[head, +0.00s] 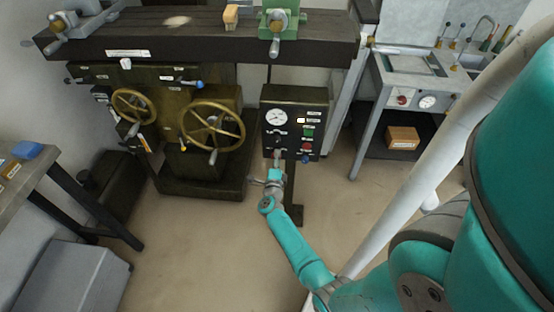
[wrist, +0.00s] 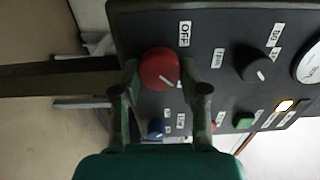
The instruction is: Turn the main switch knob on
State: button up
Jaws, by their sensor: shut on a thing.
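The control panel (head: 293,118) stands on a post at the centre of the head view. In the wrist view, a red round knob (wrist: 160,69) with a short white pointer line sits near the panel's edge. An OFF label (wrist: 184,33) is beside it; the pointer line slants down and right in the picture, not toward that label. My gripper (wrist: 160,78) is shut on the red knob, one finger on each side. In the head view my gripper (head: 277,160) is at the panel's lower left and hides the knob.
A black knob (wrist: 258,63), a green button (wrist: 243,120) and a blue button (wrist: 155,128) are on the same panel. A machine with a large brass handwheel (head: 213,126) stands to the left. A grey bench (head: 372,110) stands to the right. The floor in front is clear.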

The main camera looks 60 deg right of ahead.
jog(key=o, duration=1.1)
jog(key=v, duration=1.2)
jog(key=shift+f, duration=0.1)
